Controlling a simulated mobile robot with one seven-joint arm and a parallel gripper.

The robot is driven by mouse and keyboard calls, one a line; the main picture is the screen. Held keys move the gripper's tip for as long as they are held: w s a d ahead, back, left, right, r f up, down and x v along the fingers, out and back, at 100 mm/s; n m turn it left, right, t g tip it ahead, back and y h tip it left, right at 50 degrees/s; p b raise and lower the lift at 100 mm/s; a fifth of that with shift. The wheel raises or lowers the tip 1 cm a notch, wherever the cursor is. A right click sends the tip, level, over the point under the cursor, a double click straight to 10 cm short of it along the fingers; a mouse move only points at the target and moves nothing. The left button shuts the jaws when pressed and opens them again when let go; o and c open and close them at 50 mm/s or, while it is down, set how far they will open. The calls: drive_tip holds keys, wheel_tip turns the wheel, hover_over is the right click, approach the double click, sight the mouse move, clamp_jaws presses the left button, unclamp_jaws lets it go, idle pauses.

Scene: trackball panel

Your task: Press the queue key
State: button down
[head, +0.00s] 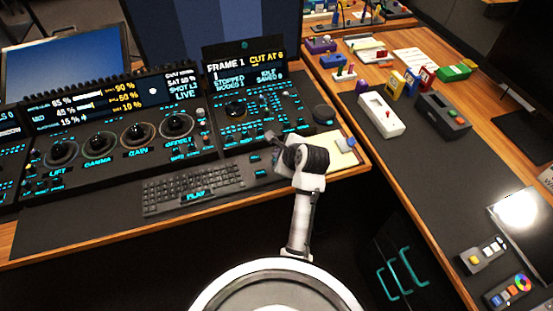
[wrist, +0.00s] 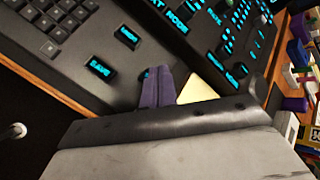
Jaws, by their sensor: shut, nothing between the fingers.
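Two small dark keys with cyan labels sit on the desk just right of the keyboard in the head view, an upper key (head: 254,158) and a lower key (head: 261,173). In the wrist view, one lit key (wrist: 100,68) seems to read SAVE, and another lit key (wrist: 127,37) has a label too small to read. I cannot tell which key is the queue key. My gripper (head: 271,136) is shut and empty, above the desk near the control panel's front edge. Its fingers (wrist: 155,88) partly cover a faint cyan mark in the wrist view; what lies beneath is hidden.
The keyboard (head: 195,186) lies to the left, with the control panel (head: 240,118) of lit keys and knobs behind. A yellow pad (head: 340,158) lies right of my gripper. The right desk holds a white device (head: 380,114) and a dark box (head: 443,113).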

drive_tip(key=shift+f, duration=0.1)
idle(0.5)
drive_tip(key=shift+f+p, duration=0.3)
drive_tip(key=shift+f, duration=0.05)
drive_tip(key=shift+f, duration=0.55)
idle(0.8)
drive_tip(key=shift+r, duration=0.1)
drive_tip(key=shift+r+p, duration=0.9)
drive_tip(key=shift+p, duration=0.25)
drive_tip(key=shift+r, duration=2.45)
